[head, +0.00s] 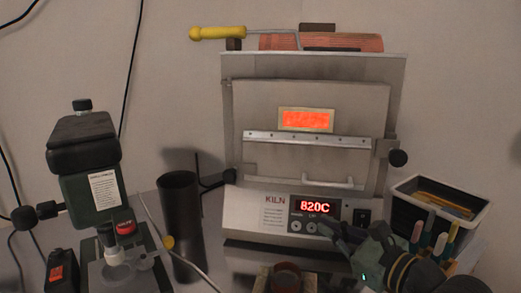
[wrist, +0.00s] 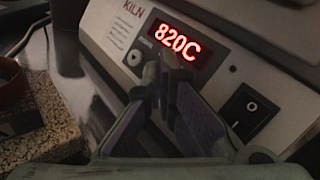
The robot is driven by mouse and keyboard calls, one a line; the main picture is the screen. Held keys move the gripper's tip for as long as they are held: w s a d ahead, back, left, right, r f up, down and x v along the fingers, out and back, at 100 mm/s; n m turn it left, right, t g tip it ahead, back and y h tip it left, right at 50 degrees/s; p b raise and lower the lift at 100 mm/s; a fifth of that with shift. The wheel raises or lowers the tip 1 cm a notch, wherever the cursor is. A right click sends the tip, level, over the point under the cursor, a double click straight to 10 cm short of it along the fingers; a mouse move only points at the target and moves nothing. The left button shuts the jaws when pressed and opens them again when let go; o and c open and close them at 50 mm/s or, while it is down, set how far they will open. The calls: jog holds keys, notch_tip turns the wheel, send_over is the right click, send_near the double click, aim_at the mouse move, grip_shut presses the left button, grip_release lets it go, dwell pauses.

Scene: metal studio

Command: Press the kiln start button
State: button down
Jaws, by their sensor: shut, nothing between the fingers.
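The grey kiln (head: 305,120) stands at the back of the table, its window glowing orange. Its front panel reads 820C in red on the display (head: 315,206), also seen in the wrist view (wrist: 180,45). Small round buttons (head: 296,227) sit below the display; one button (wrist: 134,58) shows left of my fingers in the wrist view. Any button behind the fingertips is hidden there. The button labels are too small to read. My gripper (head: 326,226) is shut and empty, its tips (wrist: 163,75) in front of the panel just below the display. I cannot tell whether they touch it.
A black rocker switch (wrist: 248,108) sits right of the display. A dark bin (head: 440,195) and several coloured-handled tools are at the right. A black cylinder (head: 180,225) and a green machine (head: 90,190) stand left. A speckled block (wrist: 40,145) lies close at lower left.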

jog(key=shift+s+a+r, duration=0.1)
jog(key=shift+s+r, duration=0.1)
jog(key=shift+s, duration=0.25)
jog(key=s+a+r, duration=0.1)
jog(key=s+r, duration=0.1)
jog(key=s, duration=0.3)
jog(key=shift+s+r+b, duration=0.2)
jog(key=shift+s+b, duration=0.05)
jog(key=shift+b, duration=0.05)
